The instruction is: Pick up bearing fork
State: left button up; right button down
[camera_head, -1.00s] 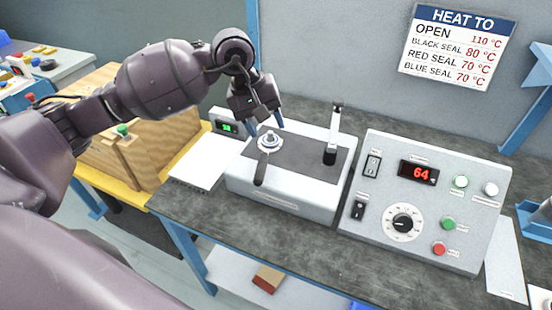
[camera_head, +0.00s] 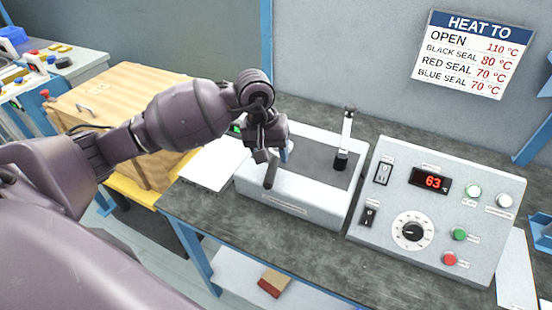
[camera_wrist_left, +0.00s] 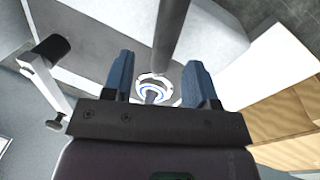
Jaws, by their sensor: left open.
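A dark round handle (camera_head: 271,170), apparently part of the bearing fork, points toward the front edge of the white and grey bench unit (camera_head: 290,195). In the left wrist view the dark rod (camera_wrist_left: 172,35) runs down from the top edge to a metal ring with a blue band (camera_wrist_left: 153,88). My left gripper (camera_head: 284,152) is over the unit, just behind the handle. Its two blue fingers (camera_wrist_left: 158,78) are open, with the ring showing in the gap between them. I cannot tell whether they touch it. In the head view the gripper hides the ring. My right gripper is not in view.
An upright post with a black base (camera_head: 343,150) stands on the unit's right side. A control box (camera_head: 435,205) showing 63 stands to the right. A white sheet (camera_head: 215,165) and a wooden box (camera_head: 120,105) are on the left. The bench front (camera_head: 300,245) is clear.

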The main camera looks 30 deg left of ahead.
aim_at(272, 162)
pick_arm(q)
jog(key=shift+d+f, duration=0.15)
jog(key=shift+f, duration=0.75)
jog(key=shift+d+f, duration=0.15)
jog(key=shift+f, duration=0.75)
jog(key=shift+s, duration=0.1)
jog(key=shift+c, duration=0.3)
grip_shut()
